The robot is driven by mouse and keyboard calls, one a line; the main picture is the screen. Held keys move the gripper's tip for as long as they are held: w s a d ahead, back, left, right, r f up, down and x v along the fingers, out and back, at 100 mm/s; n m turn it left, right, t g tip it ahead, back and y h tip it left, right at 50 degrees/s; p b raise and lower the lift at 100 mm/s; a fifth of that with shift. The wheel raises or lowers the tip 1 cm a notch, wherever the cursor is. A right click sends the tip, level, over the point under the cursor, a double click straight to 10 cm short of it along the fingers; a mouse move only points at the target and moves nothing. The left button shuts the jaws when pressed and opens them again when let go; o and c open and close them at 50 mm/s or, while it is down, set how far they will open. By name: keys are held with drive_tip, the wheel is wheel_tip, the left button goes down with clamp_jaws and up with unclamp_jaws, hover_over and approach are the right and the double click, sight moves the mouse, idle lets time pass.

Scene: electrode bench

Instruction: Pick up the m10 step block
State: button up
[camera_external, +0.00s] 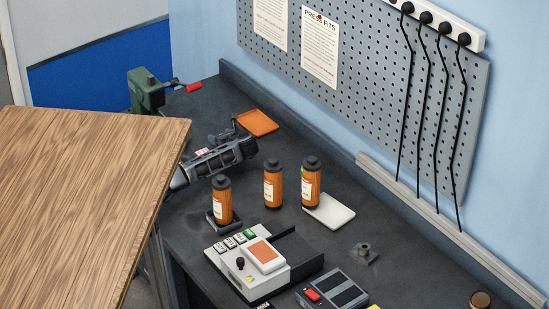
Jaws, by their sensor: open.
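A small grey metal piece with a round stud on a flat base (364,253) stands on the dark bench, right of the middle in the external view. It may be the m10 step block, but it is too small to be sure. My gripper (234,133) is open over the back left of the bench, beside an orange plate (258,122). It is well to the left of the grey piece and apart from it. The fingertips are small and partly blend with the dark bench, and I see nothing held between them.
Several orange bottles (273,184) stand between my gripper and the grey piece. A white pad (330,212), a control box (232,266) and a black-and-grey device (338,293) are nearby. A green machine (147,92) stands at the back. A wooden tabletop (80,190) fills the left. A pegboard (370,90) rises behind.

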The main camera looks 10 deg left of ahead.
drive_tip(key=c, duration=1.2)
drive_tip(key=shift+r, duration=0.15)
